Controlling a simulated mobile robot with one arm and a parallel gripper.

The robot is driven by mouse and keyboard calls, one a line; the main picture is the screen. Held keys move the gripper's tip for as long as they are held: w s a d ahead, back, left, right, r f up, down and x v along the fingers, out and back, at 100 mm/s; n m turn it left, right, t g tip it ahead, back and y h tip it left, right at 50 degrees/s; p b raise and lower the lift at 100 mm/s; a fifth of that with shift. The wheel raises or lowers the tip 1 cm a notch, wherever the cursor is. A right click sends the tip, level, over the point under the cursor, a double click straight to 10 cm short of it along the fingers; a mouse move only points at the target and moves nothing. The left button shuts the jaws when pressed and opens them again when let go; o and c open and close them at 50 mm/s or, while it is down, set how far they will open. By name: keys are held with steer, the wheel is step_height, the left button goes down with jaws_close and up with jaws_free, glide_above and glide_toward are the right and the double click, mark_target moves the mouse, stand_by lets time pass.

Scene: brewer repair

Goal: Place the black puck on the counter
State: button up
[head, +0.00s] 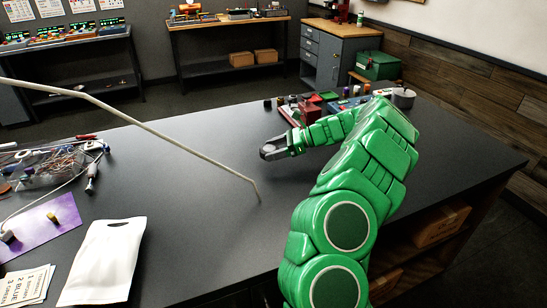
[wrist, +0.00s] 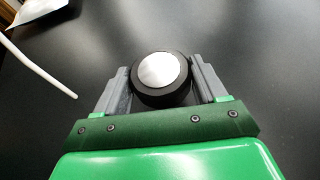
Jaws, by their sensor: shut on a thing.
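My gripper (head: 273,150) reaches over the dark counter (head: 190,150) from the right in the head view. In the wrist view, the two grey fingers of my gripper (wrist: 162,88) are shut on the black puck (wrist: 139,92), a round black piece with a silver disc on top. The puck is between the fingertips, with dark counter surface (wrist: 250,50) beyond it. Its underside is hidden, so I cannot tell whether it touches the counter. In the head view the puck is too small to make out clearly.
A white bent rod (head: 150,130) crosses the left half of the counter. A white bag (head: 105,262), a purple mat (head: 45,225) and tangled wires (head: 60,165) lie at the left. Red parts (head: 300,112) and small items stand behind my arm.

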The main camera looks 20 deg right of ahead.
steer(key=shift+w+f, duration=0.25)
steer(key=shift+f, duration=1.6)
steer(key=shift+f, duration=0.1)
steer(key=o, duration=1.2)
steer(key=shift+o, duration=0.2)
